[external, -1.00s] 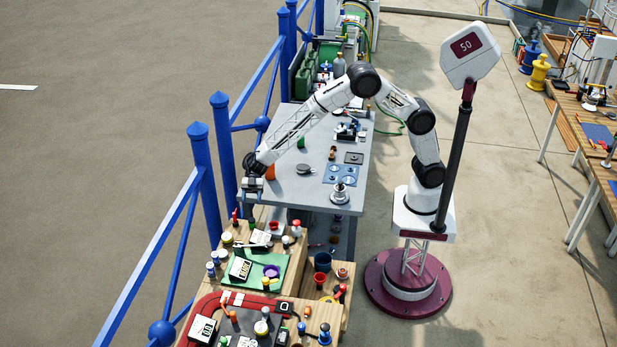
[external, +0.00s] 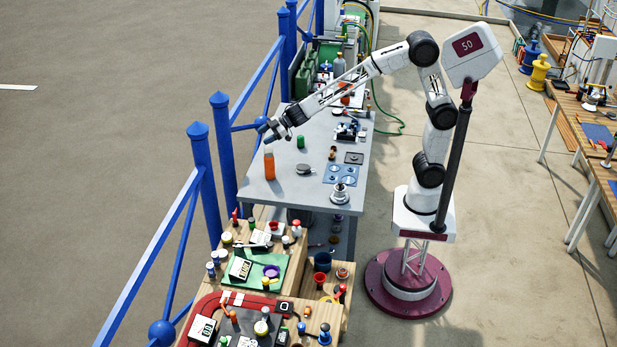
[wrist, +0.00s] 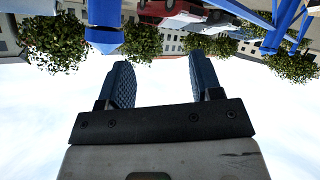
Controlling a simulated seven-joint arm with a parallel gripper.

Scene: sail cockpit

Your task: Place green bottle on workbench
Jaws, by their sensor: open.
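The grey workbench (external: 290,188) stands beside the blue railing in the external view. A small green cylinder (external: 301,142), which may be the green bottle, stands upright on it towards the back left. My gripper (external: 263,129) is above the bench's left edge, left of the green cylinder and apart from it. In the wrist view my gripper (wrist: 165,85) has its two blue fingers spread with nothing between them. That view shows sky, bushes and cars upside down, and no bottle.
An orange bottle (external: 269,165) stands on the bench just below my gripper in the picture. A dark round dish (external: 305,169), a blue mat (external: 340,174) and a metal piece (external: 341,194) lie to its right. The blue railing (external: 204,170) runs close along the left side.

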